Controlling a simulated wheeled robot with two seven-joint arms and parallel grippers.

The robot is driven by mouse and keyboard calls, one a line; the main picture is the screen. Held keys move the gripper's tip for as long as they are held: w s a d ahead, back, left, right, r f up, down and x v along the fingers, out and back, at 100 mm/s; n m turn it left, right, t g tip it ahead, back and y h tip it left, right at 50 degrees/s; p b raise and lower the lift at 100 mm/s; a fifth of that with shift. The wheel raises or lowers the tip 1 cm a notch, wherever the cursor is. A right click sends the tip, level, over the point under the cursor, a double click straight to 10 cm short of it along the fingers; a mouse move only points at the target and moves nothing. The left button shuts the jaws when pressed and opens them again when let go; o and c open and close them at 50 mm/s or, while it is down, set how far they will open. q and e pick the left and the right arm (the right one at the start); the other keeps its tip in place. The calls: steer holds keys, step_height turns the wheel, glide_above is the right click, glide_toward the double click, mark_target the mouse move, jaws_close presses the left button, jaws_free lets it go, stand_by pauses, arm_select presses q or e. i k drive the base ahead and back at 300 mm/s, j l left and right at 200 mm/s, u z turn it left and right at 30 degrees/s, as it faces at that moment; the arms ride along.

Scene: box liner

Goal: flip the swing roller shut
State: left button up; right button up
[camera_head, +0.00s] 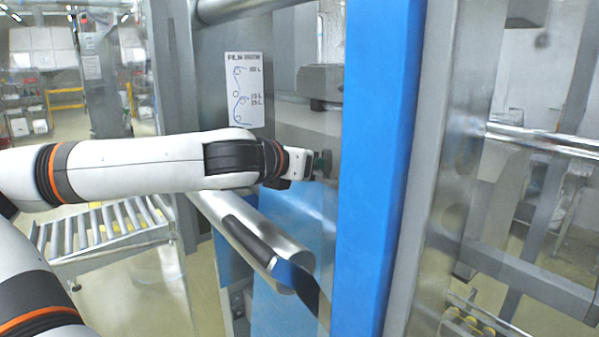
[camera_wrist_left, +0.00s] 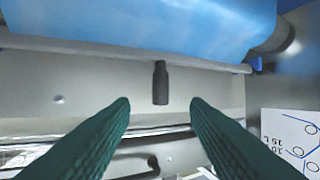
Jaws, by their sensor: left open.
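My left gripper (camera_head: 318,165) reaches in from the left in the head view, in front of the machine's grey panel. In the left wrist view its two green fingers (camera_wrist_left: 160,103) stand apart with nothing between them. A short black knob (camera_wrist_left: 160,83) hangs from a pale grey bar just beyond the fingertips, roughly centred on the gap. A metallic roller (camera_head: 288,262) with a dark strip along it lies below the gripper in the head view. I cannot tell for certain which part is the swing roller. My right gripper is out of view.
A blue upright (camera_head: 378,170) stands close to the right of the gripper. A film-path diagram (camera_head: 245,90) is on the panel behind; it also shows in the left wrist view (camera_wrist_left: 292,140). A blue surface (camera_wrist_left: 140,25) spans the wrist view's top. A roller conveyor (camera_head: 100,228) stands at left.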

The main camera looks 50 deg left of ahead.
mark_target(287, 266)
steer(key=k+j, duration=0.5)
steer(key=k, duration=0.15)
steer(key=k+j, duration=0.55)
steer(key=k, duration=0.15)
